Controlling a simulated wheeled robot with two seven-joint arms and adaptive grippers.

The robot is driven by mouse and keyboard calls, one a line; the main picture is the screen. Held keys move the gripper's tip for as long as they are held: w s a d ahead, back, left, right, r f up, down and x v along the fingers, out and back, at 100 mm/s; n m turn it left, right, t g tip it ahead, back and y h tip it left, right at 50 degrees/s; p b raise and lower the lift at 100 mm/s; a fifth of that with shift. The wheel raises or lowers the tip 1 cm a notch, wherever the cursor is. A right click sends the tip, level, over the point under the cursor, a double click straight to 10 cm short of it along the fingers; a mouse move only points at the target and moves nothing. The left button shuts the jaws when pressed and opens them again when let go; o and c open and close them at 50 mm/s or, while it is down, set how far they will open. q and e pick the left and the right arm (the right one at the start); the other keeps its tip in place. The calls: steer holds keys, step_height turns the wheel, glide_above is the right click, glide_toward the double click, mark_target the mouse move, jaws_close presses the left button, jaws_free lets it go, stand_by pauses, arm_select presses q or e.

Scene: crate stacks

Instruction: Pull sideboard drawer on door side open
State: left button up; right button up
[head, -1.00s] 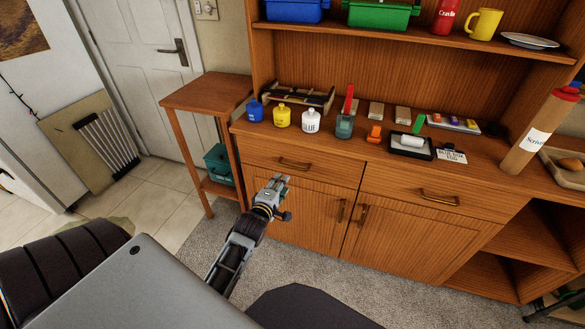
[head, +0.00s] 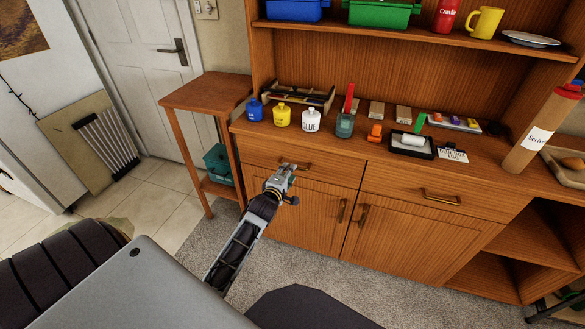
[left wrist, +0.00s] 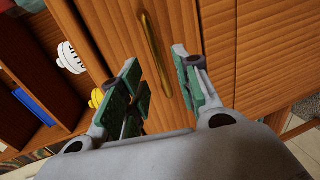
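The sideboard drawer on the door side (head: 335,182) is the left of two wooden drawers in the head view, and it is shut. Its brass bar handle (left wrist: 152,50) shows in the left wrist view, lying between the two green-padded fingers. My left gripper (head: 286,170) is in front of this drawer and covers much of the handle in the head view. In the left wrist view the left gripper (left wrist: 160,85) is open, with a finger on each side of the handle. I cannot tell whether a finger touches it. My right gripper is not in view.
The sideboard top (head: 385,158) holds bottles, a black tray (head: 411,146) and small items above the drawers. A second drawer (head: 470,199) is to the right, with cupboard doors below. A small side table (head: 207,91) stands at the left. Carpet lies in front.

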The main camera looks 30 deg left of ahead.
arm_select(q)
steer(key=x, duration=0.5)
steer(key=shift+w+b, duration=0.1)
steer(key=shift+b, duration=0.25)
steer(key=shift+w+f, duration=0.1)
steer(key=shift+w, duration=0.05)
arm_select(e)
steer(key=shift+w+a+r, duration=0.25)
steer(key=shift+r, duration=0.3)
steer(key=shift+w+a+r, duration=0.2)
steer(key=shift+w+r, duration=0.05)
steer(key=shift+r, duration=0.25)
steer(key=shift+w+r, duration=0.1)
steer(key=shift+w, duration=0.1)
arm_select(q)
steer(key=c, duration=0.7)
jaws_close()
